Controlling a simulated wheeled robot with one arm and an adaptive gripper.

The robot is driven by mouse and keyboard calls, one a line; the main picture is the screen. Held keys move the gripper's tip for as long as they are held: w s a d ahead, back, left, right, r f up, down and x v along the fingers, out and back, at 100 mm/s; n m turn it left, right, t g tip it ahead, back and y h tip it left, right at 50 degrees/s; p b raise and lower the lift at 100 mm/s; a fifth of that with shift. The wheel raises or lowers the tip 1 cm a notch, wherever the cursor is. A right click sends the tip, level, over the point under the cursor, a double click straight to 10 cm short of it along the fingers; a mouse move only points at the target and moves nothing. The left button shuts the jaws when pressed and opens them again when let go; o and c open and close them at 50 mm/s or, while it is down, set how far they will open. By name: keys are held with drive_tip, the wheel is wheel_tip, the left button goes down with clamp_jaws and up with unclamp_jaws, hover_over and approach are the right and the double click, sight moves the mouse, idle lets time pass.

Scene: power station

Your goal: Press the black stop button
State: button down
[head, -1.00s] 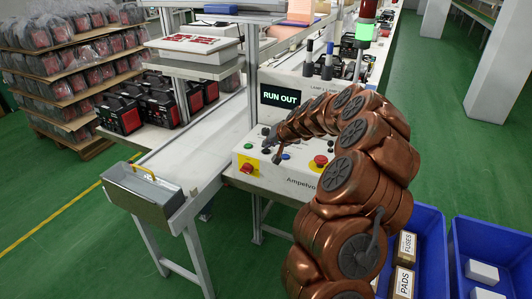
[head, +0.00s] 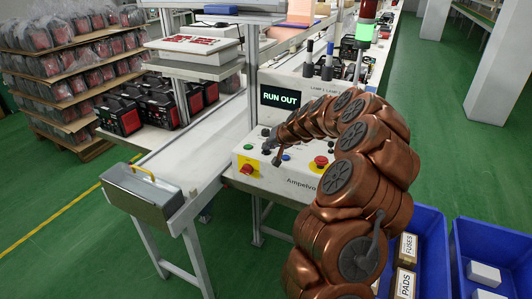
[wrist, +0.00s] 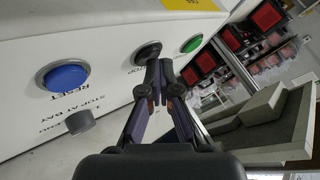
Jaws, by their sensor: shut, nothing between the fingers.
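The black stop button (wrist: 148,53) shows in the wrist view on the white panel, with the word STOP beside it. A blue reset button (wrist: 64,77) is to its left and a green button (wrist: 192,43) to its right. My gripper (wrist: 159,74) is shut and empty. Its fingertips overlap the lower right edge of the black button in the picture; I cannot tell whether they touch it. In the head view my gripper (head: 276,158) is at the front of the control box (head: 300,178). I cannot make out the black button there.
A grey selector knob (wrist: 80,122) sticks out near the blue button. The box has red mushroom buttons (head: 321,161) and a RUN OUT screen (head: 280,98). A conveyor (head: 185,155) with a metal tray (head: 142,195) lies left. Blue bins (head: 425,225) stand right.

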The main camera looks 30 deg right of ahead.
sight(268, 152)
drive_tip(key=shift+f, duration=0.2)
drive_tip(key=shift+r, duration=0.15)
idle(0.5)
drive_tip(key=shift+r, duration=0.7)
drive_tip(key=shift+r+p, duration=0.55)
drive_tip(key=shift+r, duration=1.95)
